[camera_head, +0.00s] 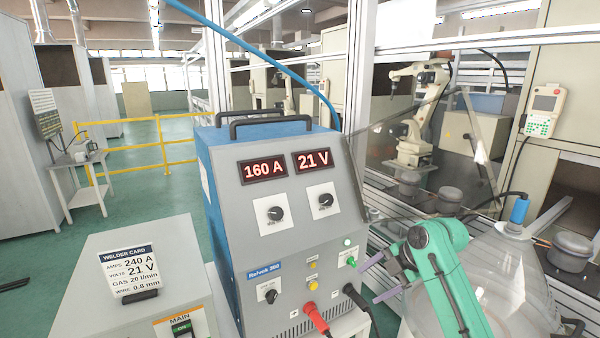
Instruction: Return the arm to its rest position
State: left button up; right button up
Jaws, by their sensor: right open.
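My right arm, green, comes in from the bottom right. Its gripper (369,284) is open, with two grey-purple fingers apart and nothing seen between them. The fingers are in front of the lower right side of the welder's front panel in this view; I cannot tell whether they touch it. My left gripper is not in view.
A welder card (131,272) reading 240 A and 21 V is on a grey box at lower left, beside a MAIN switch (181,326). A white robot (414,130) stands behind clear panels. Yellow rails (140,143) cross the green floor.

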jog(key=s+f+m+h, duration=0.1)
jog(key=s+f+m, duration=0.55)
jog(key=f, duration=0.35)
jog(key=s+d+f+m+h, duration=0.2)
jog(key=s+d+f+m, duration=0.15)
jog(key=s+m, duration=0.6)
jog(key=s+d+f+m+h, duration=0.2)
jog(key=s+f+m, duration=0.3)
jog(key=s, duration=0.7)
notch_tip(320, 180, down, 27)
jog(key=s+g+b, duration=0.2)
jog(key=s+b, duration=0.1)
jog(key=b, duration=0.4)
pick_arm(q)
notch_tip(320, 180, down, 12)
jog(key=b, duration=0.4)
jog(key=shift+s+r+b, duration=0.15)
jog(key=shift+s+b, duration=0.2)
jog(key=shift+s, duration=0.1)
pick_arm(e)
jog(key=s+d+f+g, duration=0.1)
jog(key=s+d+f, duration=0.1)
jog(key=s+f, duration=1.4)
notch_tip(320, 180, down, 4)
jog(key=shift+s+d+f+m+h, duration=0.1)
jog(key=shift+s+d+m+h, duration=0.15)
jog(key=shift+d+m+h, duration=0.1)
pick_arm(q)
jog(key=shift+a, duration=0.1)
